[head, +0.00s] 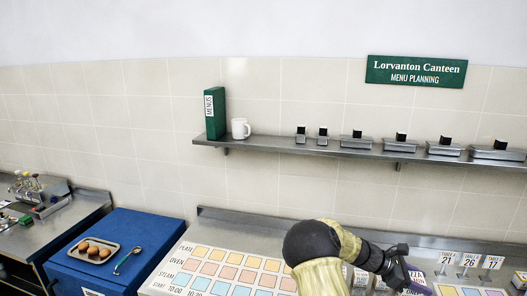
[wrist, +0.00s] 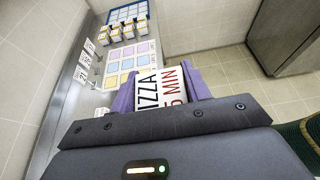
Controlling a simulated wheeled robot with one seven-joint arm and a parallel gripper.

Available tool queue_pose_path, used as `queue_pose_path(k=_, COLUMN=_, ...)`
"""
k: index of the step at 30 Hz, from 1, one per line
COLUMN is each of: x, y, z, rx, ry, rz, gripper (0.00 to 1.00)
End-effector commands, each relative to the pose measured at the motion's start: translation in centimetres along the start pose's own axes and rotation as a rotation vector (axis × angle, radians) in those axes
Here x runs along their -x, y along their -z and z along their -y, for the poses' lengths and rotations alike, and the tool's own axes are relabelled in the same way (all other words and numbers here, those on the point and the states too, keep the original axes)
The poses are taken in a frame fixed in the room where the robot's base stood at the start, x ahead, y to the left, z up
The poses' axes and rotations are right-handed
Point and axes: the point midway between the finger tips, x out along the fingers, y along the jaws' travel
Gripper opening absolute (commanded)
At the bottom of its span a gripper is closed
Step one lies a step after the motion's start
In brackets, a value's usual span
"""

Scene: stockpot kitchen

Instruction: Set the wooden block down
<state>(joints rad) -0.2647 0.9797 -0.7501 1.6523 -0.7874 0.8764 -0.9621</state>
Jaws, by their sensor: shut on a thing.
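The wooden block (wrist: 160,88) shows in the wrist view as a piece with a white printed face, reading "PIZZA" and, partly cut off, "5 MIN" in red. My gripper (wrist: 158,82) has purple fingers, one on each side of the block, and is shut on it. The lower part of the block is hidden behind the gripper body. In the head view my gripper (head: 411,281) is over the steel counter at the lower right. The block cannot be made out there.
A planning board (head: 205,268) with coloured squares lies on the counter. Numbered table stands (head: 468,262) are at the right. In the wrist view, another coloured grid (wrist: 128,62) and several small yellow-and-white blocks (wrist: 125,32) lie along the counter. A wall shelf (head: 290,145) runs above.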

Motion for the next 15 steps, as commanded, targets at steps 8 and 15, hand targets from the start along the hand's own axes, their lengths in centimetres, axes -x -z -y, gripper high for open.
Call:
queue_pose_path(k=8, x=-0.1, y=2.8, z=-0.2, rx=0.021, ry=-0.046, rz=0.002, gripper=0.21)
queue_pose_path(k=15, x=0.0, y=6.6, z=-0.4, rx=0.051, ry=-0.114, rz=0.004, gripper=0.21)
